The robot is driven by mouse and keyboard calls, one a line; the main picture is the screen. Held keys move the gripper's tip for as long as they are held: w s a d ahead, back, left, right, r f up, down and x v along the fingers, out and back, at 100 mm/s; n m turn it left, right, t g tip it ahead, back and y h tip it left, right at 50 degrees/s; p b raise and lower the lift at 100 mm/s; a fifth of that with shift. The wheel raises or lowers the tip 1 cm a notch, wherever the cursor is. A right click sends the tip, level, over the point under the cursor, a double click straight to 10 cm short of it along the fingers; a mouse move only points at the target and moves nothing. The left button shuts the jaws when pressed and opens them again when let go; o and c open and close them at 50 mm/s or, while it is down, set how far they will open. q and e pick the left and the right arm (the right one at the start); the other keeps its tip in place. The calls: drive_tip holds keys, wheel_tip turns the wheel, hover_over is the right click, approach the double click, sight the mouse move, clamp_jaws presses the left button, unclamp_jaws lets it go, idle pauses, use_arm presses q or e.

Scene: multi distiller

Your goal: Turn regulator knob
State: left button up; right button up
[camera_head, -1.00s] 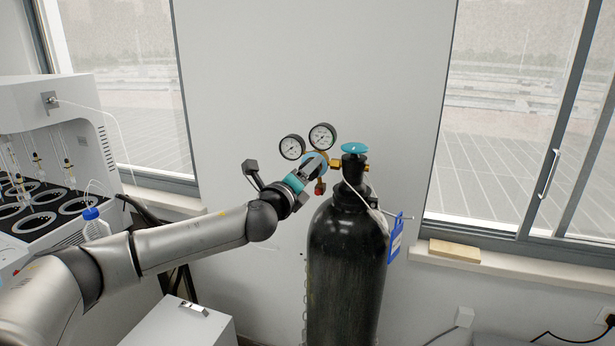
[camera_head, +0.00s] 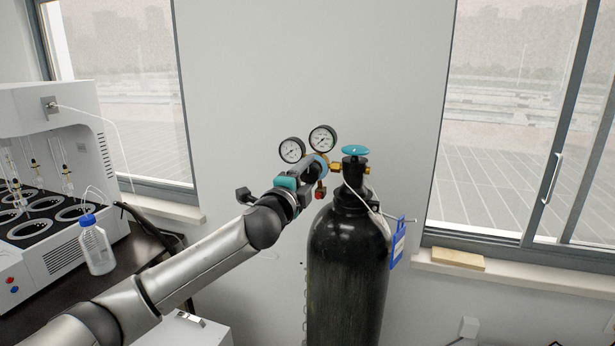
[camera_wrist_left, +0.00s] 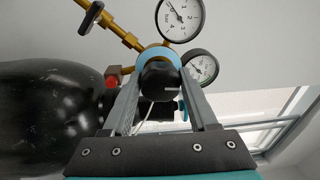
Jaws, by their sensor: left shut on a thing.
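The regulator with two round gauges (camera_head: 322,138) is fixed to the valve of a black gas cylinder (camera_head: 348,250). Its black regulator knob (camera_wrist_left: 160,80) shows in the left wrist view, in front of a light blue ring. My left gripper (camera_head: 313,172) is at the regulator, just below the gauges. In the left wrist view its two fingers stand on either side of the knob, shut on it. In the head view the gripper mostly hides the knob. My right gripper is in neither view.
A teal valve handwheel (camera_head: 355,151) tops the cylinder. At the left, a white distiller (camera_head: 50,130) and a blue-capped bottle (camera_head: 96,247) stand on a dark bench. The wall is close behind the regulator.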

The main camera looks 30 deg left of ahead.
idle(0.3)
use_arm(q)
drive_tip(key=shift+r, duration=0.1)
drive_tip(key=o, duration=1.4)
drive_tip(key=shift+c, duration=0.2)
drive_tip(key=shift+s, duration=0.1)
drive_tip(key=b+v, duration=0.2)
drive_tip(key=v, duration=1.3)
drive_tip(key=shift+b, duration=0.35)
